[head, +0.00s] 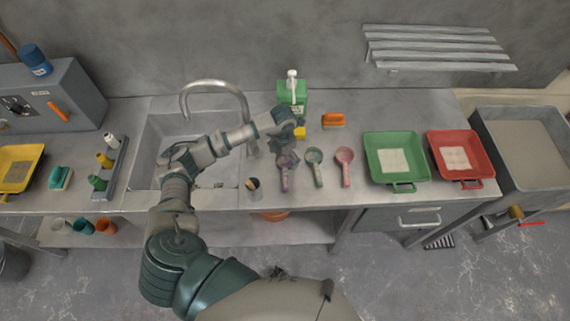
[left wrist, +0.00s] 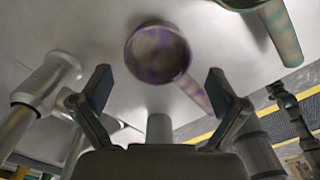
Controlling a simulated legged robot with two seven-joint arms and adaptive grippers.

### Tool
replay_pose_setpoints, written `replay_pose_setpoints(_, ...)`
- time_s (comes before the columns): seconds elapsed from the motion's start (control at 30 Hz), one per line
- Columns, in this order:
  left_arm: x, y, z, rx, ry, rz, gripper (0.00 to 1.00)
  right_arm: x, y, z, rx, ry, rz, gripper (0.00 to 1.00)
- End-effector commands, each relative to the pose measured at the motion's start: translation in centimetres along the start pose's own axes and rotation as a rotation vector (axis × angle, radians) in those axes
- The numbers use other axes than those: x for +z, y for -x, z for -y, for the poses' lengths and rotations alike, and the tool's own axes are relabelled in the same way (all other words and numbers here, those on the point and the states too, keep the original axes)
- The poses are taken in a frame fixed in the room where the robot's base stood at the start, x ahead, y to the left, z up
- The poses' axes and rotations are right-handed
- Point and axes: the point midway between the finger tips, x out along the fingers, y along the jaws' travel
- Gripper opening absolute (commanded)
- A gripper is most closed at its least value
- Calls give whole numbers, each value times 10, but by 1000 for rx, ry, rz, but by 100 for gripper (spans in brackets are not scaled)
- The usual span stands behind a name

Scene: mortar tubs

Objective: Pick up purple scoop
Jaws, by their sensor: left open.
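The purple scoop (head: 284,182) lies on the grey counter, leftmost of a row of three scoops, its handle toward the front edge. My left gripper (head: 289,146) is at the scoop's bowl end, partly covering it in the head view. In the left wrist view the open fingers of my left gripper (left wrist: 159,80) stand apart with nothing between them. The purple scoop's round bowl (left wrist: 158,52) shows beyond the fingertips, its handle running down to the right behind the right finger. I cannot tell the exact gap. My right gripper is not in view.
A green-teal scoop (head: 315,168) and a pink scoop (head: 345,166) lie just right. A small cup (head: 253,184) is left, beside the sink (head: 157,130). Green (head: 418,178) and red trays (head: 476,175) are farther right.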

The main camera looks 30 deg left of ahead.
Motion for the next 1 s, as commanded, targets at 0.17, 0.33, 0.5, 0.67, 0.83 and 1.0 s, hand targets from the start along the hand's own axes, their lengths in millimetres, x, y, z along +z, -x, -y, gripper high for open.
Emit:
replay_pose_setpoints(0.17, 1, -26, -2, 0, 1, -2, 98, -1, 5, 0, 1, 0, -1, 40)
replay_pose_setpoints(0.33, 1, -35, -2, 1, 0, -1, 98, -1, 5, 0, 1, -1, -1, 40)
replay_pose_setpoints(0.5, 1, -34, -2, 1, 0, -1, 92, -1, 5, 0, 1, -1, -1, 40)
replay_pose_setpoints(0.67, 1, -34, -2, 1, 0, -1, 52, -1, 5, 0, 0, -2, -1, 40)
replay_pose_setpoints(0.83, 1, -34, -3, 1, 0, 0, 30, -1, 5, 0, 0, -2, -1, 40)
replay_pose_setpoints(1.0, 1, -34, -3, 1, 1, 0, 30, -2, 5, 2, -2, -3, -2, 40)
